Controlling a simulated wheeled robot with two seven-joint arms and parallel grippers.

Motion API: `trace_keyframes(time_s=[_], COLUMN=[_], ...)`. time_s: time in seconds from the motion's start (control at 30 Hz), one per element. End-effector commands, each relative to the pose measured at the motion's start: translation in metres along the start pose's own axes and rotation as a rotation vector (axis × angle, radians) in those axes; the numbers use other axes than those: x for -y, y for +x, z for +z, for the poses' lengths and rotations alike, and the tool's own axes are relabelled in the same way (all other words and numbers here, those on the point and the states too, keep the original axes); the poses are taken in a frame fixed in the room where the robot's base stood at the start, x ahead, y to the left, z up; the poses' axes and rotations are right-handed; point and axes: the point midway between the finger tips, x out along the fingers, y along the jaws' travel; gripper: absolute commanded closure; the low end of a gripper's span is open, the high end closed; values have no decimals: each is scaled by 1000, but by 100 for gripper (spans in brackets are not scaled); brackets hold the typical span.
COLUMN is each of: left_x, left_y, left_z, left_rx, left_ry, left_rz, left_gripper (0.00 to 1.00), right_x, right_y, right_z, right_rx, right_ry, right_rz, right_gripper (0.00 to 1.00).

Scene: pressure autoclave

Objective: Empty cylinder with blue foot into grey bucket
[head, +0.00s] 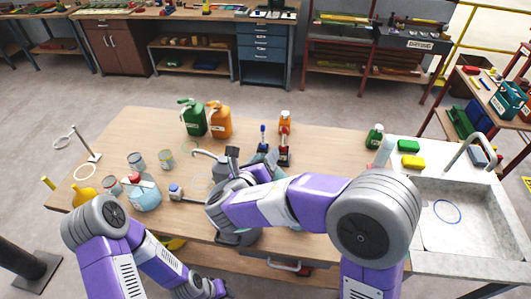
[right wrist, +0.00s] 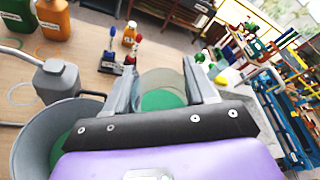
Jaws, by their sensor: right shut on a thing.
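My right gripper (right wrist: 161,70) is shut on a clear cylinder (right wrist: 160,84), with a finger on each side of it. Green shows inside or through the cylinder; I cannot tell which. Its blue foot is hidden. The grey bucket (right wrist: 27,133) is at the left of the right wrist view, close beside the gripper, with green visible inside. In the head view my right arm covers the cylinder and much of the bucket (head: 238,239). My left gripper (head: 205,289) is low at the bottom of the head view, below the table's front edge; its jaws are unclear.
A green canister (head: 192,119) and an orange one (head: 220,121) stand behind the bucket. A round flask (head: 146,197) and several small jars stand on the left. The sink (head: 465,225) is on the right.

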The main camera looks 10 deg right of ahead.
Motion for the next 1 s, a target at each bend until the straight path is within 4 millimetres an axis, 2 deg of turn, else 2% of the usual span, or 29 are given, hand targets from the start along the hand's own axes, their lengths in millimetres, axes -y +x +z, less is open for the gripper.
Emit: trace_keyframes(time_s=[0.4, 1.0], left_x=[-3, -3], left_y=[-8, -9], left_z=[0, 0], left_rx=[0, 0], left_ry=[0, 0], left_rz=[0, 0], left_gripper=[57, 57], right_x=[-13, -31], right_y=[3, 9], right_z=[-13, -32], right_rx=[31, 60], right_ry=[-211, -412], right_rz=[-87, -172], right_gripper=[100, 100])
